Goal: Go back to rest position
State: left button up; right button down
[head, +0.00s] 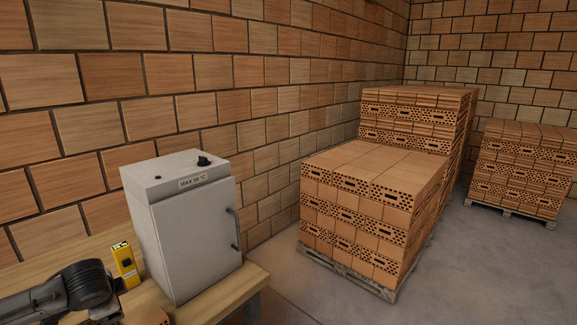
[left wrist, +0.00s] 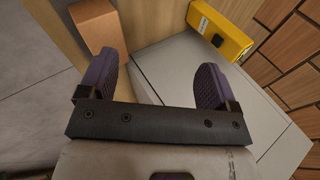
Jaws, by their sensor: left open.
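My left gripper (left wrist: 158,72) is open in the left wrist view. Its two dark ribbed fingers stand wide apart with nothing held between them. A brown brick (left wrist: 96,24) lies beyond the left finger, and a small part of a brick (head: 154,317) shows at the bottom edge of the head view. In the head view my left arm comes in at the lower left over the wooden bench (head: 215,303); its fingers cannot be made out clearly there. My right gripper is in neither view.
A grey cabinet (head: 187,235) stands on the bench, beside a yellow device (head: 124,263), also in the left wrist view (left wrist: 221,31). Pallets of bricks (head: 365,205) and (head: 523,165) stand on the floor. Open floor (head: 470,275) lies right. A brick wall (head: 200,100) closes the back.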

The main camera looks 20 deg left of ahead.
pick_arm(q)
jog(key=d+f+m+t+h+p, duration=0.1)
jog(key=d+f+t, duration=0.25)
jog(key=d, duration=0.75)
jog(key=d+f+t, duration=0.2)
jog(key=d+f, duration=0.2)
jog(key=d, duration=0.8)
jog(key=s+d+f+n+g+h+p, duration=0.2)
jog(key=s+d+f+g+h, duration=0.1)
jog(key=s+d+f, duration=0.65)
jog(key=s+d+f+n+g+h+p, duration=0.15)
jog(key=s+d+f+g, duration=0.35)
jog(key=s, duration=0.8)
notch_tip(320, 180, up, 38)
jog(key=t+p, duration=0.2)
jog(key=p, duration=3.4)
jog(key=shift+w+d+r+n, duration=0.25)
jog(key=shift+w+d+n, duration=0.1)
jog(key=shift+n, duration=0.1)
jog(key=shift+h, duration=0.25)
